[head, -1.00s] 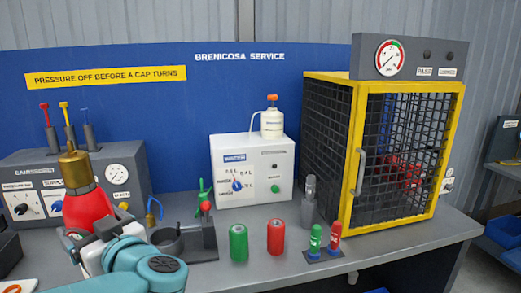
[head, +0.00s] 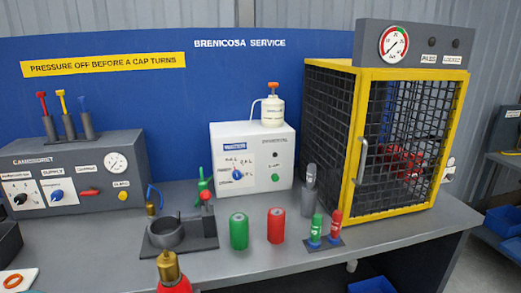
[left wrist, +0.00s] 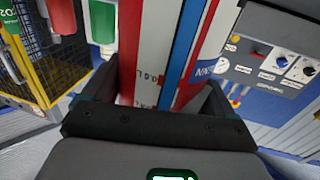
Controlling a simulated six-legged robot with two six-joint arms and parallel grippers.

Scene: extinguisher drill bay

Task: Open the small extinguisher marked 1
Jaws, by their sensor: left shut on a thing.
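A red extinguisher (head: 174,287) with a brass cap (head: 168,266) shows at the bottom edge of the head view, its cap upward. Most of its body is cut off there. In the left wrist view its red and white body (left wrist: 148,50) with a blue stripe runs between my fingers. My left gripper (left wrist: 160,98) is shut on it. I cannot read a number 1 on it. A dark ring holder (head: 163,236) stands on the bench just behind the cap; its ring looks empty. My right gripper is not in view.
A green can (head: 239,232) and a red can (head: 276,226) stand right of the holder. Small green and red bottles (head: 325,230) stand further right, before the yellow-framed mesh cage (head: 405,150). A grey control panel (head: 75,172) is at the left. Bench front (head: 250,270) is clear.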

